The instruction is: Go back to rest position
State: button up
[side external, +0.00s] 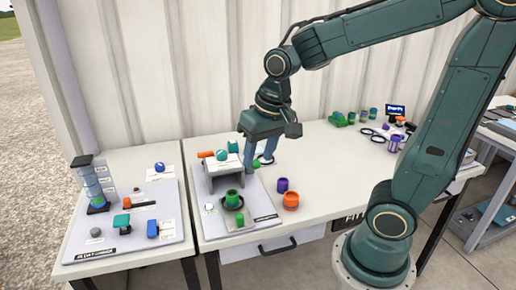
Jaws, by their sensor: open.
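My gripper (260,154) points down over the back right edge of the grey stand on the middle board. Its blue fingers are apart, and a small green piece (256,164) shows by them. I cannot tell if the gripper touches that piece or the stand. The grey stand (213,172) carries an orange piece (206,154) and teal pieces (221,155) on top. A green cup-like part (232,197) sits in a dark ring in front of the stand.
A purple cup (283,185) and an orange ring (291,201) stand on the bare table right of the board. A left board (85,240) holds a blue-banded tower (91,186) and several small parts. Green and purple parts and a small screen (395,110) stand at the back right.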

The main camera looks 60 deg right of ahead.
jog(key=s+a+r+n+t, duration=0.1)
jog(key=s+r+n+t, duration=0.2)
jog(key=s, duration=0.7)
jog(key=shift+a+r+n, duration=0.15)
jog(key=shift+r+n, duration=0.7)
jog(key=shift+n, duration=0.05)
